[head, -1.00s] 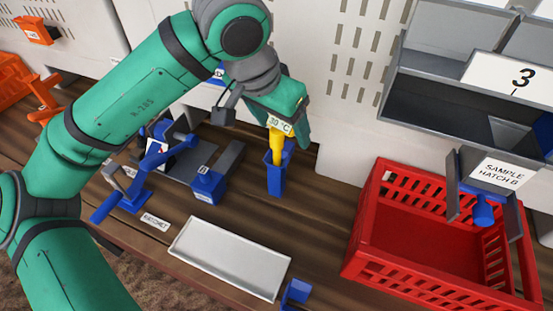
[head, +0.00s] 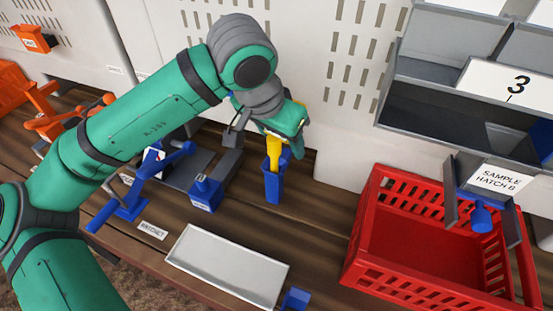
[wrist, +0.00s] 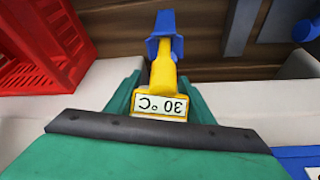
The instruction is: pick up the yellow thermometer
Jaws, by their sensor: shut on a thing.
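The yellow thermometer (head: 274,151) stands with its lower end in a blue holder (head: 273,182) on the wooden bench. In the wrist view the thermometer (wrist: 163,75) shows its "30 °C" label, upside down, close to the camera. Its lower end goes into the blue holder (wrist: 165,28). My gripper (head: 287,125) is at the thermometer's upper part and is shut on it. In the wrist view the green fingers of my gripper (wrist: 158,98) lie on either side of it. In the head view my gripper hides the thermometer's label.
A red crate (head: 362,225) stands at the right, below a hatch labelled "SAMPLE HATCH B" (head: 497,178). A pale tray (head: 228,264) lies in front of the holder. A blue clamp-like device (head: 150,175) and a blue block (head: 205,192) stand at left. A white wall is close behind.

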